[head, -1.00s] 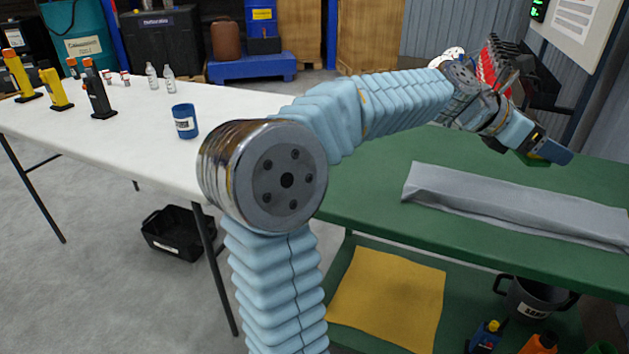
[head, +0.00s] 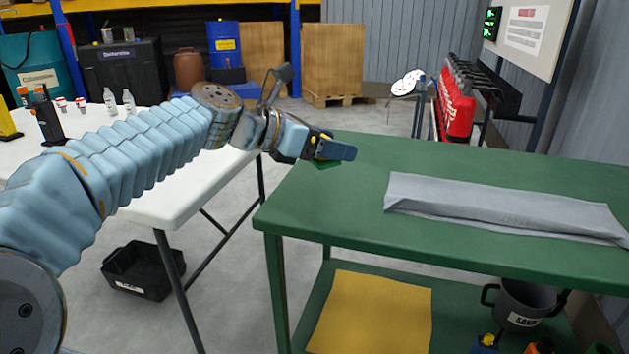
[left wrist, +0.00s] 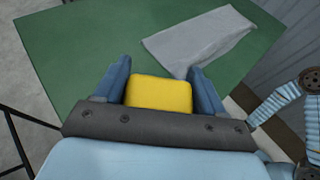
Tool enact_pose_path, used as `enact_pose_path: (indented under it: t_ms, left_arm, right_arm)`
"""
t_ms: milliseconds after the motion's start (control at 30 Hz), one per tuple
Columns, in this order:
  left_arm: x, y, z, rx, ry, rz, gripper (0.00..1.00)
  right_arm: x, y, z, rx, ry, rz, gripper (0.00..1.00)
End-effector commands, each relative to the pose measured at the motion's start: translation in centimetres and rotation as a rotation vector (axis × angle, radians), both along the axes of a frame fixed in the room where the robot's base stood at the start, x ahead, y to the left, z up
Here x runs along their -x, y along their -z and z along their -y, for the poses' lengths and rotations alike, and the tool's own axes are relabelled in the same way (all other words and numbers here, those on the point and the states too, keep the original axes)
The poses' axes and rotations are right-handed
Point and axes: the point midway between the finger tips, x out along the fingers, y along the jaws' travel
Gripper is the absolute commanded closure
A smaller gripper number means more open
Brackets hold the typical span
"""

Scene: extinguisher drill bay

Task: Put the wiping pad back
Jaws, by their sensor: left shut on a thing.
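My left gripper (head: 335,150) is shut on the wiping pad, a yellow block with a green underside. In the left wrist view the pad (left wrist: 160,93) sits between the two blue fingers. In the head view the fingers hide most of it, and a little green shows below them. The gripper holds the pad above the left end of the green workbench (head: 310,210). I cannot tell the exact height. My right gripper is not in view.
A folded grey cloth (head: 500,205) lies on the workbench to the right. A yellow cloth (head: 372,315) and a dark bucket (head: 520,305) are on its lower shelf. A white table (head: 190,190) stands left, with a black crate (head: 143,272) on the floor. The bench's front left top is clear.

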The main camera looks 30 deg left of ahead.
Motion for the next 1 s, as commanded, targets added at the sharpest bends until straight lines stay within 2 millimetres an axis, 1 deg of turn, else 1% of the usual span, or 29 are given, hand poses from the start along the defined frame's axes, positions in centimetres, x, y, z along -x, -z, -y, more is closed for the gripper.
enact_pose_path:
  t_ms: [33, 67, 100, 200, 300, 467, 533, 700, 733, 1000]
  left_arm:
    - [-1.3, 0.9, -0.9, 0.002, -0.002, -0.004, 0.65]
    - [-1.9, 1.3, -1.4, 0.003, -0.002, -0.004, 0.65]
    - [-2.5, 2.4, -1.8, 0.001, -0.001, -0.004, 0.65]
    - [-3.8, 4.3, -2.7, 0.002, -0.002, -0.004, 0.65]
    - [-4.6, 5.4, -3.3, 0.000, 0.000, -0.001, 0.65]
    - [-5.2, 6.2, -3.8, 0.000, -0.001, 0.000, 0.65]
    - [-5.6, 6.8, -4.1, -0.001, -0.002, 0.000, 0.65]
    - [-5.8, 9.8, -4.2, 0.000, -0.003, -0.001, 0.65]
    - [-5.8, 10.0, -4.2, -0.001, -0.001, -0.001, 0.65]
    - [-5.8, 9.9, -4.1, -0.001, -0.001, 0.001, 0.65]
  right_arm:
    - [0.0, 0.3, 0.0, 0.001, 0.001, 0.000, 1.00]
    - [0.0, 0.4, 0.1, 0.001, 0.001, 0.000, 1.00]
    - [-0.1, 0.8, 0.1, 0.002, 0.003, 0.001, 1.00]
    - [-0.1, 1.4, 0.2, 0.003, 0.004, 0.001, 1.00]
    - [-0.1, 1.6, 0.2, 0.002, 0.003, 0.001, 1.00]
    - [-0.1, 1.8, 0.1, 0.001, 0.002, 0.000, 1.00]
    - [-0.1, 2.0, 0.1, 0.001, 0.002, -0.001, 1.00]
    - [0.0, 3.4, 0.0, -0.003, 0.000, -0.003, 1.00]
    - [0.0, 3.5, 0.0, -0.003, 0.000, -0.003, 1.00]
    - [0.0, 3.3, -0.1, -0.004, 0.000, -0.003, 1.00]
